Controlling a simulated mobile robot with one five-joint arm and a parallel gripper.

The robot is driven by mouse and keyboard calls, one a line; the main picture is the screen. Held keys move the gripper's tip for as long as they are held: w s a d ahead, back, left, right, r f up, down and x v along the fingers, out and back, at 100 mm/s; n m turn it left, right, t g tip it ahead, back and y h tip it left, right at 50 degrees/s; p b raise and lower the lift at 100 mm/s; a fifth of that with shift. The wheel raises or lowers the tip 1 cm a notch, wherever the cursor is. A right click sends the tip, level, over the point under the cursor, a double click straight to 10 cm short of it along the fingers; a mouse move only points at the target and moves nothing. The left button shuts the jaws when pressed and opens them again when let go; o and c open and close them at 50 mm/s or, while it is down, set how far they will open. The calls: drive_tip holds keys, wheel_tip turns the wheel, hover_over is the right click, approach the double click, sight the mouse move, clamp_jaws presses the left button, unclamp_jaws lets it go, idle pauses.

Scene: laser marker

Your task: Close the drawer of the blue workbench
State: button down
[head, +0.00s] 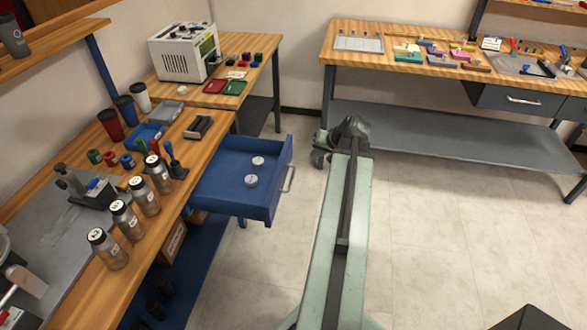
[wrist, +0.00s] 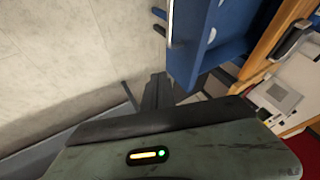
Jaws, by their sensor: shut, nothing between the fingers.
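The blue drawer (head: 232,200) of the wooden-topped workbench (head: 205,132) is pulled out to the right, with a silver handle (head: 287,179) on its front. Two white round pieces lie inside it. My gripper (head: 319,157) is shut and empty, to the right of the drawer front and apart from it, beyond the handle; its fingers are small and partly hidden by its body. In the wrist view the blue drawer (wrist: 205,55) shows at the top right, with a pale strip along its front edge. The dark fingers (wrist: 157,92) are partly hidden behind the gripper body.
Bottles (head: 107,248), cups and tools crowd the workbench top. A white machine (head: 185,52) stands on the bench behind. Another wooden bench (head: 410,70) with a grey drawer (head: 520,100) runs along the back right.

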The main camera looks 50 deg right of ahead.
drive_tip(key=w+a+f+b, duration=0.1)
drive_tip(key=w+f+b, duration=0.6)
drive_tip(key=w+f, duration=0.1)
drive_tip(key=shift+w+a+b, duration=0.25)
drive_tip(key=shift+w+b, duration=0.15)
drive_tip(key=shift+w, duration=0.35)
drive_tip(key=shift+w, duration=0.1)
